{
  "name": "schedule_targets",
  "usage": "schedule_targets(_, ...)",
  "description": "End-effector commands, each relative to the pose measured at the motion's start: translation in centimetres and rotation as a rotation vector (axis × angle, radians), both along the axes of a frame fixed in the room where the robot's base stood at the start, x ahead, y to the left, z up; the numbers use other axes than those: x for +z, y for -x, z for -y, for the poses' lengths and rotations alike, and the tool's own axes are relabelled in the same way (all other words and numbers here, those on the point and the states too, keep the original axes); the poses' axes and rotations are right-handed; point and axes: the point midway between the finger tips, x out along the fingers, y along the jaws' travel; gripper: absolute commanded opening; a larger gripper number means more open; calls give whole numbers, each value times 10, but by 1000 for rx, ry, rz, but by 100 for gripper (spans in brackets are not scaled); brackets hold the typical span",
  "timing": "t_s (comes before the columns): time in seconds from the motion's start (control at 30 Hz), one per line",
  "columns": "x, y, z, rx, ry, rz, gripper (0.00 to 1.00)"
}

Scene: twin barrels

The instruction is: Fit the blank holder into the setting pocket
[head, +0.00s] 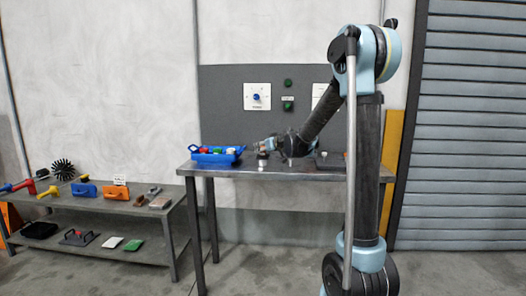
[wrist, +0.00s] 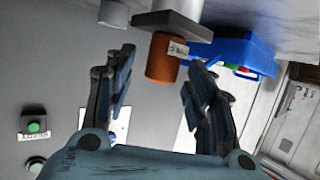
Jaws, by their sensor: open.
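In the wrist view an orange-brown cylinder (wrist: 161,62) with a small white label (wrist: 179,48) lies between the fingers of my gripper (wrist: 160,75). A gap shows on both sides of it, so the jaws are open. It joins a wider grey piece (wrist: 182,12) on the bench side. I cannot tell whether this is the blank holder. In the head view my gripper (head: 261,145) is low over the bench, right of the blue crate, above a small dark item (head: 263,156). I cannot make out the setting pocket.
The blue crate (head: 206,158) with coloured items stands on the metal bench (head: 280,174); its blue side also shows in the wrist view (wrist: 236,46). A grey panel (head: 225,95) with a blue knob and green buttons is behind. A low shelf (head: 160,213) with tools is at left.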

Motion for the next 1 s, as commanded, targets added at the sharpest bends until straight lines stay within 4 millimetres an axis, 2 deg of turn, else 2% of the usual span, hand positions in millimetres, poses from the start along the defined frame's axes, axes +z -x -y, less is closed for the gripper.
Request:
schedule_targets(0.6, 27, 64, 40, 0, 0, -1, 50)
schedule_targets(1.0, 35, 83, 52, 0, 0, -1, 50)
